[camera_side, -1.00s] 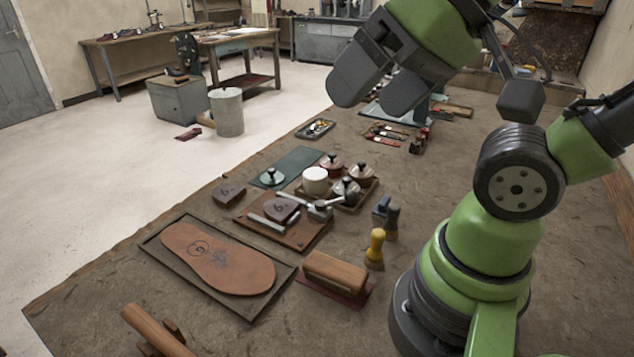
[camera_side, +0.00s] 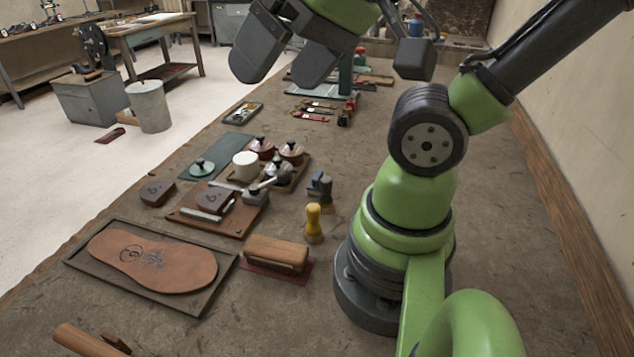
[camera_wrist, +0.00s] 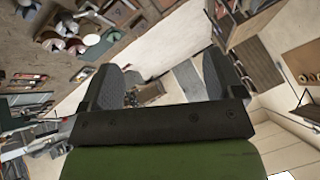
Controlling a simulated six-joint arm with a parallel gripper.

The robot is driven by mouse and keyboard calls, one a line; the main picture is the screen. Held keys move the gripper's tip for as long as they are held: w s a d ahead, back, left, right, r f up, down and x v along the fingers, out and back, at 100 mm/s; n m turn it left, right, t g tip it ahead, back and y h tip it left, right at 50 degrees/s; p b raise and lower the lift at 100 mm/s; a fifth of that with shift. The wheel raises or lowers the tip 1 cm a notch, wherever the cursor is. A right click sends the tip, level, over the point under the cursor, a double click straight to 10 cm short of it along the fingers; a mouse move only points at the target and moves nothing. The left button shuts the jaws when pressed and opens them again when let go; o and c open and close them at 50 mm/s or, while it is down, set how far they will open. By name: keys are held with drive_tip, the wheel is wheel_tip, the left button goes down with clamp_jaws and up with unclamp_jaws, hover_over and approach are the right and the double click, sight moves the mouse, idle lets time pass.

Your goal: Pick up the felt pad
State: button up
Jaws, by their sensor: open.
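I cannot tell for sure which thing is the felt pad. A flat dark red piece (camera_side: 298,274) lies under a wooden block (camera_side: 276,254). My gripper (camera_side: 278,75) is high above the bench's far part, well away from both, with its two dark fingers apart and nothing visible between them. In the wrist view my gripper (camera_wrist: 162,62) also shows spread, empty fingers.
A brown sole (camera_side: 150,262) lies in a shallow tray (camera_side: 205,294) at the front left. A yellow-handled tool (camera_side: 313,222) stands upright beside a wooden board (camera_side: 240,229) with tools. A white pot (camera_side: 245,165) stands farther back. Bare bench lies around my base.

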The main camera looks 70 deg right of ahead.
drive_tip(key=shift+c, duration=0.2)
idle(0.3)
drive_tip(key=n+g+h, duration=0.2)
drive_tip(key=n+g, duration=0.2)
drive_tip(key=g, duration=0.3)
hover_over(315, 174)
wheel_tip(315, 174, down, 20)
drive_tip(key=shift+s+r, duration=0.1)
wheel_tip(315, 174, down, 4)
drive_tip(key=shift+s+d+f, duration=0.1)
drive_tip(key=shift+f, duration=0.05)
drive_tip(key=shift+w+f, duration=0.2)
drive_tip(key=shift+f, duration=2.7)
drive_tip(key=shift+c, duration=0.2)
